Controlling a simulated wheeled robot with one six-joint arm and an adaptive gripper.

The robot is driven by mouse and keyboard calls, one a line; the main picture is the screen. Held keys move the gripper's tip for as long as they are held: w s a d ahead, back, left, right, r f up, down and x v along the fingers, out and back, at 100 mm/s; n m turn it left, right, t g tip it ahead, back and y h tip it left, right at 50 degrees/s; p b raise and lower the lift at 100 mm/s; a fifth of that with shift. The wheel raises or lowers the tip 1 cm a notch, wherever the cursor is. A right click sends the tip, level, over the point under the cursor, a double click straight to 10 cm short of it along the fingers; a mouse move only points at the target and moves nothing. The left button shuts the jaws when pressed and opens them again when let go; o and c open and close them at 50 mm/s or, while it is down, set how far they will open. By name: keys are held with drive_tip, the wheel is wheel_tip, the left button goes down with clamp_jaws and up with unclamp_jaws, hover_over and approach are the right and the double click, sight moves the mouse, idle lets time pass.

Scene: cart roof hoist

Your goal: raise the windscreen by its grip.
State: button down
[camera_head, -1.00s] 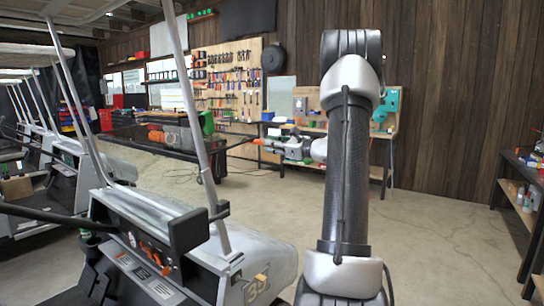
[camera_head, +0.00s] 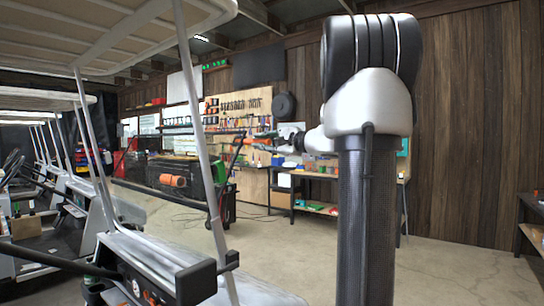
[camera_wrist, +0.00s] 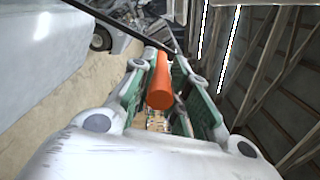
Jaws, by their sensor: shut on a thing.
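The orange grip (camera_wrist: 161,84) lies between the two fingers of my gripper (camera_wrist: 166,72) in the wrist view. My gripper is shut on it. In the head view my gripper (camera_head: 278,147) is small and reaches left from behind my arm, with an orange end of the grip (camera_head: 261,147) at its tip. A dark rod (camera_wrist: 120,22) runs to the grip in the wrist view. The windscreen (camera_head: 135,208) is a clear, hazy panel at the front of the nearest cart, between the pale roof posts. Its edges are hard to make out against the background.
The nearest cart's pale roof (camera_head: 110,38) hangs at upper left, on slanted posts (camera_head: 203,150). More carts stand behind at the left. A workbench (camera_head: 315,178) and tool board (camera_head: 240,112) stand by the back wall. The concrete floor right of the cart is clear.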

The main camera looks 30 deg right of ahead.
drive_tip(key=s+a+r+n, duration=0.1)
drive_tip(key=a+n, duration=0.3)
drive_tip(key=a, duration=0.4)
drive_tip(key=s+a+r+n, duration=0.2)
drive_tip(key=s+a+n, duration=0.2)
drive_tip(key=a, duration=0.4)
drive_tip(key=shift+s+n, duration=0.25)
drive_tip(key=shift+n, duration=0.05)
drive_tip(key=c, duration=1.3)
unclamp_jaws()
drive_tip(key=shift+f, duration=0.1)
drive_tip(key=v, duration=1.2)
drive_tip(key=shift+d, duration=0.1)
